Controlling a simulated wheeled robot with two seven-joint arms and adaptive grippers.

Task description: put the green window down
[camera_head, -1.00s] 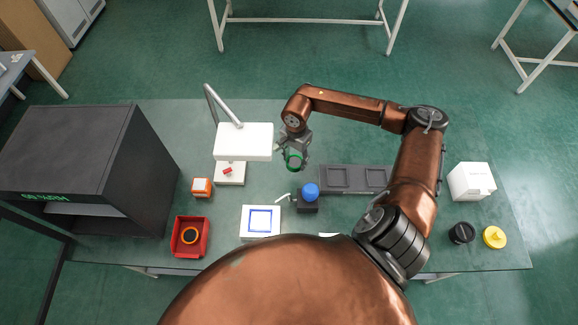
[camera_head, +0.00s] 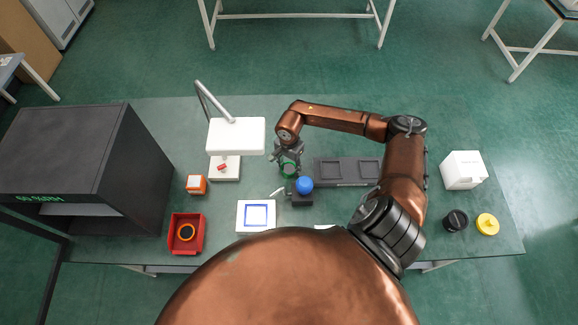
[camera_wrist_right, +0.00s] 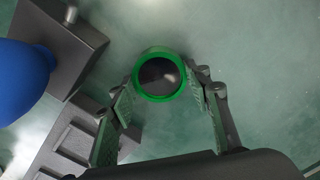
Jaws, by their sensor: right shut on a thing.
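The green window (camera_wrist_right: 160,97) is a round green ring with a dark centre. It also shows in the head view as a small green ring (camera_head: 289,174). My right gripper (camera_head: 288,160) is shut on it, with the ring between its fingertips in the right wrist view (camera_wrist_right: 165,85). The window is over the table, just behind the blue-domed dark block (camera_head: 304,185). I cannot tell whether it touches the table top. My left gripper is not in view.
A dark grey tray (camera_head: 347,171) with two recesses lies right of the window. A white lamp (camera_head: 236,137) stands to its left. A white panel with a blue square outline (camera_head: 256,216), an orange-and-white box (camera_head: 196,184) and a red bin (camera_head: 187,247) are nearer the front left.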

